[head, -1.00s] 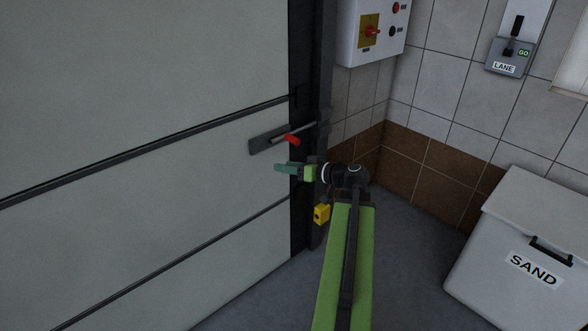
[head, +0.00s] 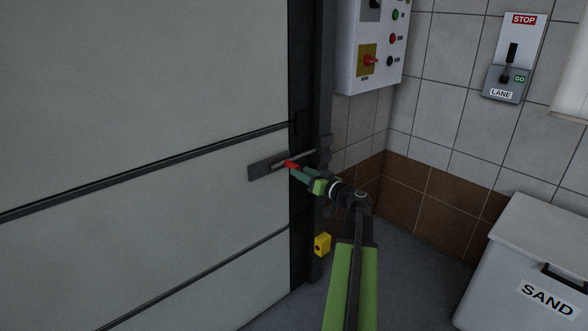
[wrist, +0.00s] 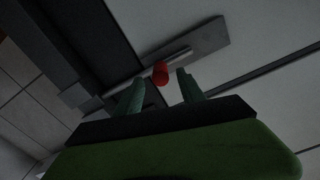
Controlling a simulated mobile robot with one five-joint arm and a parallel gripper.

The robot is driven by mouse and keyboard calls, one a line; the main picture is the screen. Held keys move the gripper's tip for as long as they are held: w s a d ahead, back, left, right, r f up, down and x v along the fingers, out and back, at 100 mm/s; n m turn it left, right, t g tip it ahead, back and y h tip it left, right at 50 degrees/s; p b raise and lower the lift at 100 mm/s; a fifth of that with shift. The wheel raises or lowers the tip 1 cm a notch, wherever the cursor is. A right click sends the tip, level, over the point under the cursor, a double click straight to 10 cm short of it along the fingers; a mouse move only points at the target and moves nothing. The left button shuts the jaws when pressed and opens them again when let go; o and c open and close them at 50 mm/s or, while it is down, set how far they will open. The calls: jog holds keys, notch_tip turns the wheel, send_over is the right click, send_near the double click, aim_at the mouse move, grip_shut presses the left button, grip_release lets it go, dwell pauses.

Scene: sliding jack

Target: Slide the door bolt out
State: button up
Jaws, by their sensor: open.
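The door bolt is a grey rod (head: 306,155) on a dark plate (head: 262,169) fixed to the door near its right edge. A red knob (head: 291,163) sticks out from the rod. The rod reaches right toward the dark door frame. My gripper (head: 298,172) is at the knob with its green fingers pointing at it. In the wrist view, my gripper (wrist: 160,92) is open, and the red knob (wrist: 160,73) lies between and just beyond the fingertips. I cannot tell whether a finger touches it.
The large pale door (head: 150,110) fills the left. A yellow block (head: 322,244) sits low by the frame. A control box (head: 371,45) and a lane lever (head: 508,75) are on the tiled wall. A sand bin (head: 535,265) stands at right.

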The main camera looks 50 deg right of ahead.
jog(key=w, duration=0.5)
jog(key=shift+d, duration=0.2)
grip_shut()
dwell(1.1)
